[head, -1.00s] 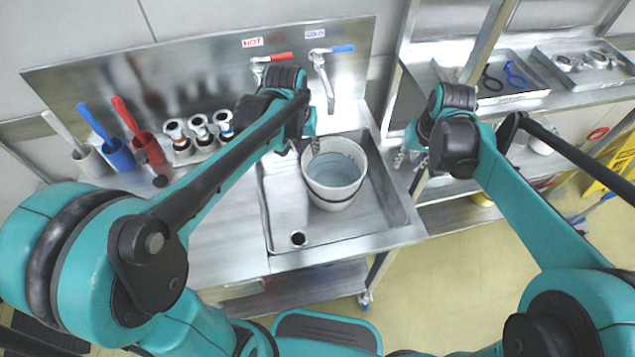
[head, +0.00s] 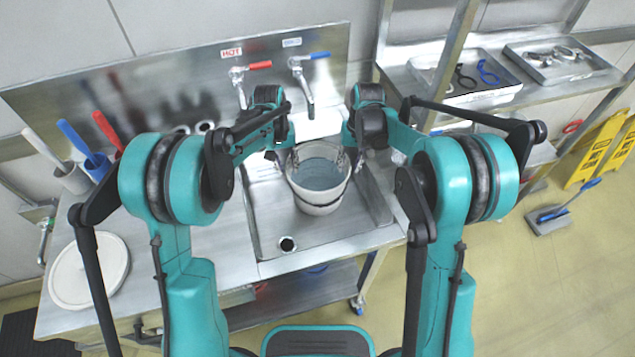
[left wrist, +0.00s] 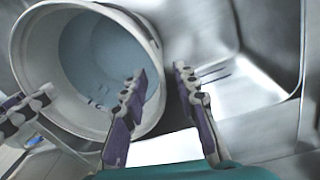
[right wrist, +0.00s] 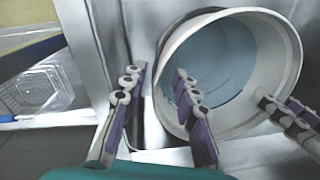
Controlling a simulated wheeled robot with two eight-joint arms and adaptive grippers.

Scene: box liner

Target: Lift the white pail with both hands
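The white pail (head: 318,180) stands upright in the sink basin, with a bluish surface inside that looks like water. It also shows in the left wrist view (left wrist: 65,90) and the right wrist view (right wrist: 270,35). My left gripper (left wrist: 160,85) is open at the pail's left side, one finger over the pail's inside and one outside the rim. My right gripper (right wrist: 157,82) is open at the right side, likewise with its fingers on either side of the rim. I cannot tell whether any finger touches the wall. The fingertips are small in the head view.
The metal sink (head: 270,225) has a back panel with a red hot tap (head: 258,65) and a blue cold tap (head: 305,60). A rack with trays (head: 465,80) stands at the right. A round white lid (head: 88,272) lies on the left counter.

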